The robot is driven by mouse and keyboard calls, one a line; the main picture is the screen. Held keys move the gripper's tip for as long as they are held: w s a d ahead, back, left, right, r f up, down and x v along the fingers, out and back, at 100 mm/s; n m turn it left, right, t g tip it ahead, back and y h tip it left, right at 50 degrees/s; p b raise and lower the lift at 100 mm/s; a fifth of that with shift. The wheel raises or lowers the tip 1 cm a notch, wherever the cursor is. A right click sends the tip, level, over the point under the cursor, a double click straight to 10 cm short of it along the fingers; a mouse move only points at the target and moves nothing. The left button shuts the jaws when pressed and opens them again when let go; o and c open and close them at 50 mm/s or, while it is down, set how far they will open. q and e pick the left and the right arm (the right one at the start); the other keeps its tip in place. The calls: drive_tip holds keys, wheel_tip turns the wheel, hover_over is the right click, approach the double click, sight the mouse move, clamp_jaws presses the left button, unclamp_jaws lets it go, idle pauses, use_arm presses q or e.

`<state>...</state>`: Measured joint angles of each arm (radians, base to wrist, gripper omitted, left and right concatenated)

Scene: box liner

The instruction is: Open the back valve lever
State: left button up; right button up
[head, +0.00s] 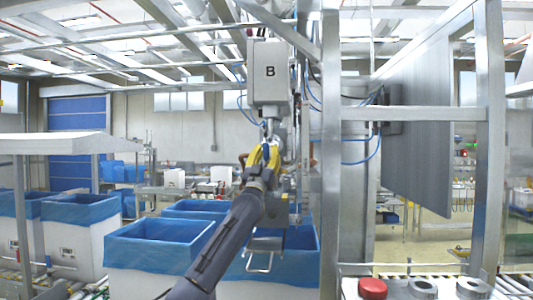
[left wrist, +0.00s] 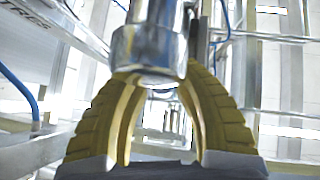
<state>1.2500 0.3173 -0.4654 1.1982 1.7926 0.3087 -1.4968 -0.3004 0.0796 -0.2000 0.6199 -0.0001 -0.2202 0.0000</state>
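My left gripper (head: 264,156) reaches up in the head view, with its yellow fingers just under the grey box marked B (head: 269,72). In the left wrist view the two yellow ribbed fingers (left wrist: 160,90) stand apart with a gap between them. A shiny metal valve fitting (left wrist: 150,45) lies in front of their tips and hides them. I see no grip on anything. A narrow metal pipe part (head: 269,127) hangs from the box close to the fingers. I cannot make out the back valve lever clearly in either view. My right gripper is not in view.
A metal frame post (head: 330,150) stands close to the right of my left arm. Thin blue hoses (head: 372,150) hang around the box and post. Blue-lined boxes (head: 160,238) stand below. A large grey panel (head: 425,120) is at the right. A red button (head: 372,288) sits at the bottom.

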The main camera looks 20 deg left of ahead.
use_arm(q)
drive_tip(key=shift+o, duration=1.1)
drive_tip(key=shift+s+f, duration=0.1)
drive_tip(key=shift+s, duration=0.05)
drive_tip(key=v, duration=1.1)
drive_tip(key=shift+s+f, duration=0.25)
drive_tip(key=shift+f, duration=0.05)
